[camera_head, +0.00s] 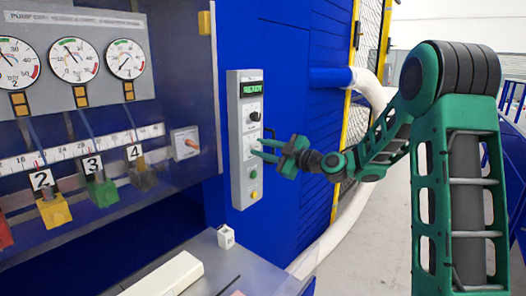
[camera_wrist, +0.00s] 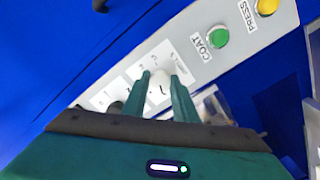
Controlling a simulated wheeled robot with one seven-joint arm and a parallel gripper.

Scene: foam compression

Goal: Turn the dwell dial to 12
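The control panel (camera_head: 237,150) is a tall grey-white box on the blue wall, with a lit green display (camera_head: 252,89) at its top. A white round dial (camera_wrist: 160,84) sits on a scale with small marks, too blurred to read; I take it for the dwell dial. My gripper (camera_head: 262,149) reaches the panel from the right. In the wrist view its two green fingers (camera_wrist: 160,80) stand apart on either side of the white dial. Whether they touch it I cannot tell. The dial's pointer and value are not readable.
A black knob (camera_head: 255,116) is above my fingers on the panel. A green COAT button (camera_wrist: 218,37) and a yellow PRESS button (camera_wrist: 267,6) are below. A glazed cabinet with gauges (camera_head: 74,60) stands left, and a grey table (camera_head: 225,262) is below.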

